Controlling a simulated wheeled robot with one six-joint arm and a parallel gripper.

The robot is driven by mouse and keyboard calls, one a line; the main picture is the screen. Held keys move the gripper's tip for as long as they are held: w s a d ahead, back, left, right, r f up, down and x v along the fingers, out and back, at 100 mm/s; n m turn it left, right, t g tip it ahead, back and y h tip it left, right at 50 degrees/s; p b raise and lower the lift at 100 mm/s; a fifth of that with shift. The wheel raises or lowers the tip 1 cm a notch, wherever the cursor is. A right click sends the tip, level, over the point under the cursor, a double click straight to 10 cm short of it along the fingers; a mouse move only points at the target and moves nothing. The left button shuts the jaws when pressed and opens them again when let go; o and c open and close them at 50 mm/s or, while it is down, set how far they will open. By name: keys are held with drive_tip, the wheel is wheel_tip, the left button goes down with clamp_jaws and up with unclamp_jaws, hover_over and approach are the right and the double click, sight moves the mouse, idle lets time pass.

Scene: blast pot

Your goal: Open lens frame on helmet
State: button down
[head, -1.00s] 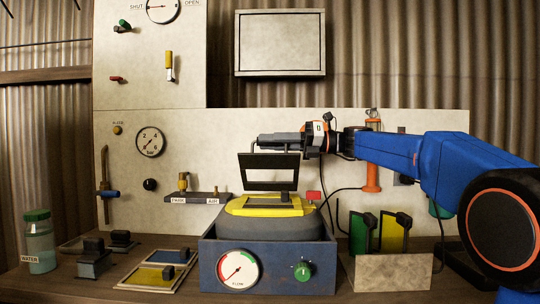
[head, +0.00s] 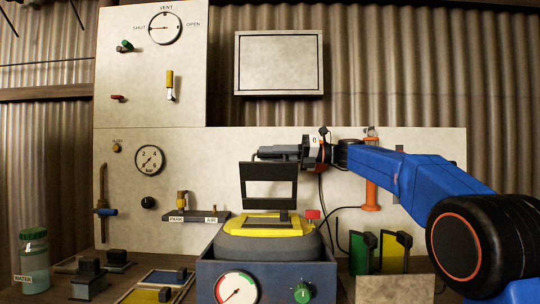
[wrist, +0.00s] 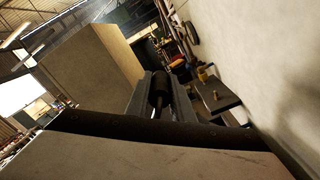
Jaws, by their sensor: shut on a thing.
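The helmet (head: 262,245) is grey with a yellow surround (head: 285,228) on top and sits in the blue box. Its black lens frame (head: 270,203) stands raised, close to upright, with a rectangular opening through which the wall shows. My gripper (head: 268,153) is at the frame's top edge, reaching in from the right, and is shut on the lens frame's top part. In the wrist view, my gripper (wrist: 160,100) has a dark rod-like piece between its fingers. The exact contact is small in the head view.
The blue box (head: 272,283) has a gauge and a green knob on its front. Green and yellow plates stand in a holder (head: 395,289) at right. A water jar (head: 34,258) and trays stand at left. Valves and gauges are on the wall panel (head: 230,150) behind.

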drive_tip(key=c, duration=1.6)
unclamp_jaws()
drive_tip(key=shift+w+f, duration=0.2)
drive_tip(key=shift+f, duration=0.05)
drive_tip(key=shift+o, duration=0.2)
drive_tip(key=shift+s+r, duration=0.1)
drive_tip(key=shift+r, duration=0.15)
wheel_tip(320, 180, up, 10)
drive_tip(key=shift+f, duration=0.15)
